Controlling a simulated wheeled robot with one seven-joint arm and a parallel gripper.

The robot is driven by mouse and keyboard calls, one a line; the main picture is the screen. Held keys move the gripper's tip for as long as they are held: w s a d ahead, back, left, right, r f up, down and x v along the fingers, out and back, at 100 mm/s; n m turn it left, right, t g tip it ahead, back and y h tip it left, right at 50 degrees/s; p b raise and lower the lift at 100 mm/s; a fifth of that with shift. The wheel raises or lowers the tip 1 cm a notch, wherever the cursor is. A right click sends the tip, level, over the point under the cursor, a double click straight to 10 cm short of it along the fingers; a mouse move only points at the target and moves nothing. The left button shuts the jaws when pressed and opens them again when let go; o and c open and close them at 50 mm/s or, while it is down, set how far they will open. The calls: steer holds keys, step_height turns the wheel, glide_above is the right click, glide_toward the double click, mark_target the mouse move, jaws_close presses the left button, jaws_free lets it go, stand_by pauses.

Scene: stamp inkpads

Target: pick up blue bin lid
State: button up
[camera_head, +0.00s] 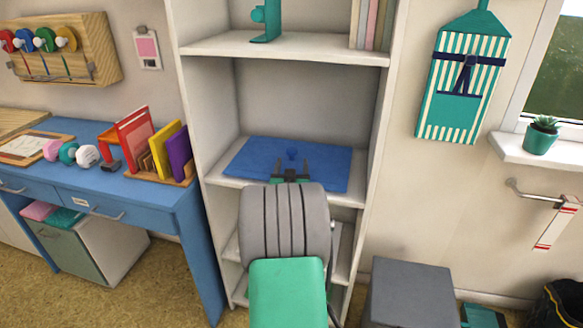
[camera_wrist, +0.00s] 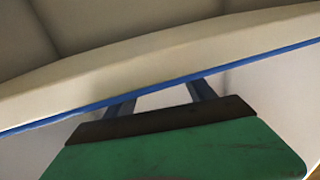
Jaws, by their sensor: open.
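In the wrist view the lid shows only as a thin blue edge (camera_wrist: 250,62) running across the picture. My gripper (camera_head: 290,164) is open and empty, its two fingers apart at the front part of the lid, just short of the knob. It also shows in the wrist view (camera_wrist: 160,95), with its fingertips at the lid's edge line. Whether they touch the lid I cannot tell.
The white shelf unit (camera_head: 193,120) has side walls left and right of the lid and a shelf (camera_head: 330,52) above it. A blue desk (camera_head: 150,190) with folders stands at the left. A grey box (camera_head: 410,290) stands low at the right.

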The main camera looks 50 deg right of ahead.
mark_target(292, 156)
steer(key=x, duration=0.5)
steer(key=shift+w, duration=0.2)
steer(key=shift+a, duration=0.1)
steer(key=shift+c, duration=0.4)
jaws_close()
